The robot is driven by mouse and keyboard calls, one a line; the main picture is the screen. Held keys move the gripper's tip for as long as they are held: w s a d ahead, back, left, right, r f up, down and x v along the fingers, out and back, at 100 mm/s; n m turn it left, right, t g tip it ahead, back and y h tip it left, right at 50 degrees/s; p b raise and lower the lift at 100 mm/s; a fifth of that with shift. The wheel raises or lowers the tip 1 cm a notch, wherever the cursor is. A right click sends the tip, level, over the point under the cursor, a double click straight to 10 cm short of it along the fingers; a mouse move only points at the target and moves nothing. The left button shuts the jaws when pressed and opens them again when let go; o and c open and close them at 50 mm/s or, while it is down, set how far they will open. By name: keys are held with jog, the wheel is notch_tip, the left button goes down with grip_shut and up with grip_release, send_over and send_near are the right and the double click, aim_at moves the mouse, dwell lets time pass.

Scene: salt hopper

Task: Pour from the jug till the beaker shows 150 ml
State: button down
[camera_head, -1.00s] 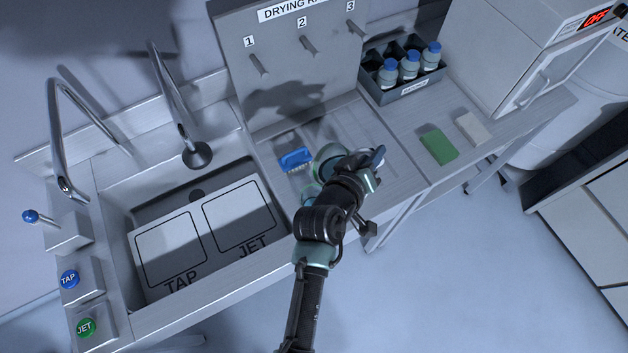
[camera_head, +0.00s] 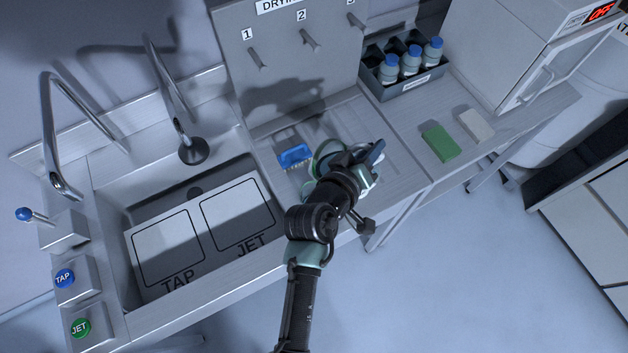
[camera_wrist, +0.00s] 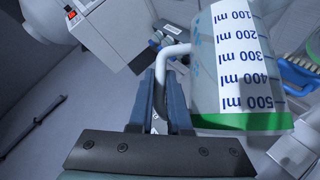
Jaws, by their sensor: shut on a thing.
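The clear jug, with a green rim and printed marks from 100 to 500 ml, fills the right of the wrist view (camera_wrist: 240,70). My gripper (camera_wrist: 163,95) is shut on its white handle. In the head view my gripper (camera_head: 372,154) is over the drainboard, and the jug (camera_head: 324,152) shows just left of it, partly hidden by my wrist. I cannot make out the jug's liquid level. The beaker cannot be told for certain; a pale greenish edge (camera_head: 308,187) beside my arm is mostly covered. No beaker reading shows.
A blue brush (camera_head: 295,156) lies left of the jug. The sink (camera_head: 150,215) is further left. A caddy (camera_head: 408,92) of blue-capped bottles stands behind. A green block (camera_head: 439,143) and a pale block (camera_head: 475,125) lie to the right, before the oven (camera_head: 520,50).

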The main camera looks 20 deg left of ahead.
jog(key=shift+s+a+r, duration=0.1)
jog(key=shift+s+r, duration=0.05)
jog(key=shift+s, duration=0.05)
jog(key=shift+w+b, duration=0.15)
jog(key=shift+b, duration=0.25)
jog(key=shift+s, duration=0.2)
jog(key=shift+w+a, duration=0.1)
jog(key=shift+w, duration=0.05)
jog(key=shift+b, duration=0.35)
jog(key=shift+t, duration=0.3)
jog(key=shift+n, duration=0.3)
jog(key=shift+a, duration=0.1)
jog(key=shift+s, duration=0.2)
